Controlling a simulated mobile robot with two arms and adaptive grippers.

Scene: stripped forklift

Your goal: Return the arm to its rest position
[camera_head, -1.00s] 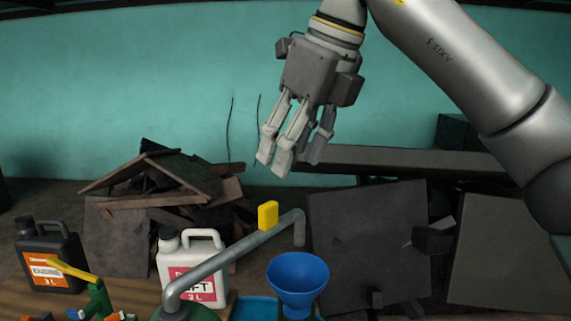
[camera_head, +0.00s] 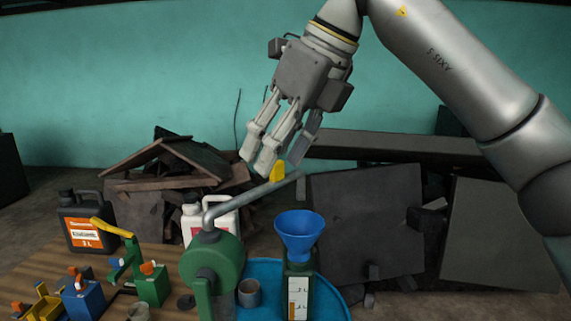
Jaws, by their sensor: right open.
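My right gripper (camera_head: 279,147) is open and empty, high in the middle of the head view with its fingers pointing down and to the left. Its arm comes in from the upper right. In the picture the fingertips lie just above the yellow piece (camera_head: 278,172) on the grey pipe of the green pump (camera_head: 213,264); I cannot tell whether they touch. My left gripper is not in view.
A blue funnel (camera_head: 299,232) sits on a level-marked container on a blue tray (camera_head: 262,268). A black jug (camera_head: 88,222) and a white jug (camera_head: 192,214) stand behind the pump. Small coloured devices crowd the lower left. Dark panels and scrap lie behind.

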